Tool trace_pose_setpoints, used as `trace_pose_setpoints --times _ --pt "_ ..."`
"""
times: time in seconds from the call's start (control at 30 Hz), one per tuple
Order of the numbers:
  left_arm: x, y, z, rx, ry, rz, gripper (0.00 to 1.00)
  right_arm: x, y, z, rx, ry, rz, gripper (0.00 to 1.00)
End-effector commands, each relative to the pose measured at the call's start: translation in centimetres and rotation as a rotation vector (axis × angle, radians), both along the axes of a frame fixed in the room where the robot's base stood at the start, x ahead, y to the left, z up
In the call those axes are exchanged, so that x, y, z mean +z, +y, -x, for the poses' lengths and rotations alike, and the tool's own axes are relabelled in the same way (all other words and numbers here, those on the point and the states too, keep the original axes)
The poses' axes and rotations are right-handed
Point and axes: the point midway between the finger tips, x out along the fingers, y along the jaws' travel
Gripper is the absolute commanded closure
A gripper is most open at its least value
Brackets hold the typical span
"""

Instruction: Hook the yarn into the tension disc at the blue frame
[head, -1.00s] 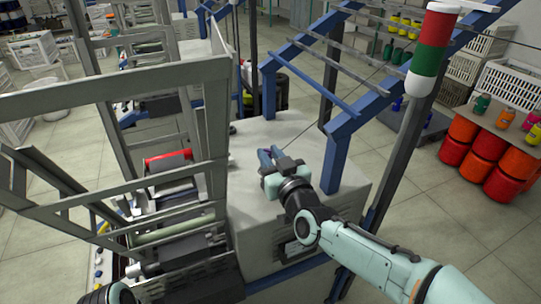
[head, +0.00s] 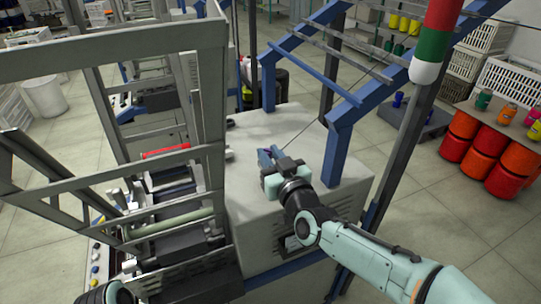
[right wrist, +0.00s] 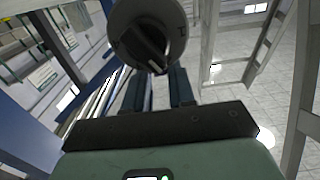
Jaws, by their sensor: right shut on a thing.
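My right gripper (head: 266,154) is shut with its fingertips over the pale machine top, left of the blue frame (head: 338,145). A thin dark yarn (head: 320,120) runs from the fingers up and right, past the frame's bars. A small purple bit shows between the fingertips. In the right wrist view, a round dark disc with a ridged knob (right wrist: 150,38) stands just beyond the fingers (right wrist: 160,88); I take it for the tension disc, but cannot tell whether it touches them. My left gripper's jaws are out of view.
The grey guard frame (head: 215,110) stands close left of the gripper. A dark post (head: 400,150) and a red, green and white signal tube (head: 432,50) stand to the right. The pale machine top (head: 250,200) is mostly clear.

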Motion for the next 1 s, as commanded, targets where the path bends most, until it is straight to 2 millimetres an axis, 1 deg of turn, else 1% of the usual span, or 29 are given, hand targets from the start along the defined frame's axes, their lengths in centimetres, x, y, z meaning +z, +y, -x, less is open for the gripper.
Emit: trace_pose_setpoints --times 0.03,0.23,1.0 --pt "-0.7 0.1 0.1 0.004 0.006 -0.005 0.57 -0.2 0.0 0.0 0.000 0.001 0.000 1.00" --pt "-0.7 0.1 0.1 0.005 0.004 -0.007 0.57 -0.2 0.2 0.0 0.001 0.001 -0.001 1.00" --pt "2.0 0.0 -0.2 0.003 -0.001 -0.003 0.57 0.3 3.7 1.5 0.003 0.000 -0.001 1.00"
